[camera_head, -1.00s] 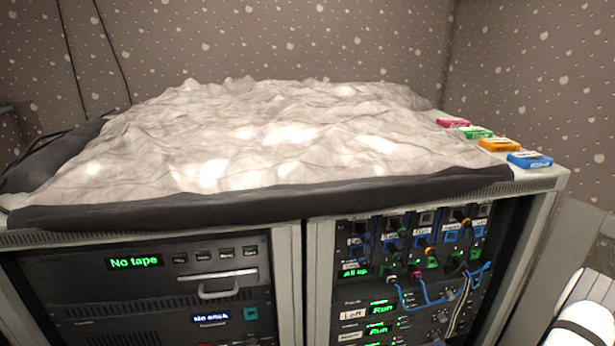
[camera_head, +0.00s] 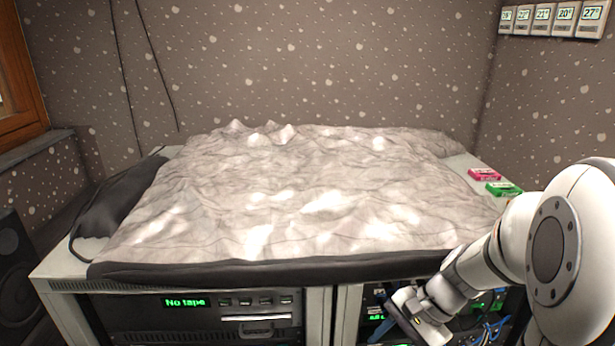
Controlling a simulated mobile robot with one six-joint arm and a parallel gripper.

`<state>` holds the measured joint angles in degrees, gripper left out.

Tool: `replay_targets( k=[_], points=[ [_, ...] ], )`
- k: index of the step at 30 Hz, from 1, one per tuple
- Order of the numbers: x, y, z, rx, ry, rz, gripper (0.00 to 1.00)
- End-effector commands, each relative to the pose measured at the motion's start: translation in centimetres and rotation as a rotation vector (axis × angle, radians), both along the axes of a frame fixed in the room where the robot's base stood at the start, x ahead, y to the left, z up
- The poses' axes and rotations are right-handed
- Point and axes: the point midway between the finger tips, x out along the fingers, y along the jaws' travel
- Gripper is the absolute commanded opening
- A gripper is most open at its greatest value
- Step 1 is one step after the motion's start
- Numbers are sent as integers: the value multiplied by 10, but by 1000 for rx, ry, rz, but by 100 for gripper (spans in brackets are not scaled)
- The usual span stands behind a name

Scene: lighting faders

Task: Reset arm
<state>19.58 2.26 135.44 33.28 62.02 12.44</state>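My white arm comes in from the right edge and reaches left and down across the front of the rack cabinet. My gripper (camera_head: 402,318) is at its lower end, in front of the right rack bay. The fingers are small and partly cut by the picture's lower edge, so I cannot tell whether they are open or shut. I see nothing clearly held. The arm hides part of the cabinet's right top corner and most of the right bay's patch panel.
A crumpled pale sheet with a dark border (camera_head: 290,205) covers the cabinet top (camera_head: 62,268). A pink cassette (camera_head: 484,174) and a green cassette (camera_head: 503,189) lie at its right. A "No tape" deck (camera_head: 185,302) sits below. Wall displays (camera_head: 543,18) hang upper right; a speaker (camera_head: 12,265) stands left.

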Motion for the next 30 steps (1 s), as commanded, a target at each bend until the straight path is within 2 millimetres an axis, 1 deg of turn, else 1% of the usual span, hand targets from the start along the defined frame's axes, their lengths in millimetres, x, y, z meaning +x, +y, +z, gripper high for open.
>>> replay_targets(
  k=[1,6,9,13,15,18,30],
  points=[
    [-9,5,25,-65,-57,97,40],
    [-35,9,74,-288,-245,423,40],
    [-45,7,100,-406,-349,593,40],
    [-53,5,124,-521,-451,751,40],
    [-55,3,132,-562,-486,805,40],
    [-57,1,137,-593,-511,845,40],
    [-57,1,137,-597,-515,851,40]
  ],
)
